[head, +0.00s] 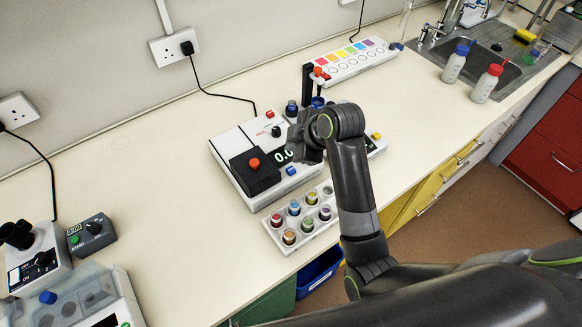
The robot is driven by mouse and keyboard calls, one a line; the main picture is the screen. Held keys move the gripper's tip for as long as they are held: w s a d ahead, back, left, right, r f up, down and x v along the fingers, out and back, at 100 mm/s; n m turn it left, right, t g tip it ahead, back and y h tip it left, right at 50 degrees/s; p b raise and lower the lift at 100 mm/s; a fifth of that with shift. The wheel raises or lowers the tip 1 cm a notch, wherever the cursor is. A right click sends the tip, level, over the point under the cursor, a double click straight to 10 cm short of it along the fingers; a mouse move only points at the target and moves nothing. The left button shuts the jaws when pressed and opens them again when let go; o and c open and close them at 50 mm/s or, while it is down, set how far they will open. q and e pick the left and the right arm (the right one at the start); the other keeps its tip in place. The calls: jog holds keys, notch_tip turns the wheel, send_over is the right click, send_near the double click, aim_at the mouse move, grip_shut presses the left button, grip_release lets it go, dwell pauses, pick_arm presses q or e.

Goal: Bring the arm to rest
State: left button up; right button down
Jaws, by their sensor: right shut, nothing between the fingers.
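My right arm comes in from the lower right and bends over the bench. Its dark gripper (303,146) hangs above the right part of the white balance-like device (232,150), beside its display. The gripper is shut with nothing held; its fingertips are small and dark here. I cannot tell whether it touches anything below. The arm hides part of the bench and of a device behind it. My left gripper is not in view.
A white rack (274,233) of colored-capped vials stands near the bench's front edge. A strip of colored squares (352,62) lies behind. Two bottles, one blue-capped (455,66) and one red-capped (486,84), stand by the sink. The bench left of the balance is mostly clear.

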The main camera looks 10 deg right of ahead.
dwell(0.3)
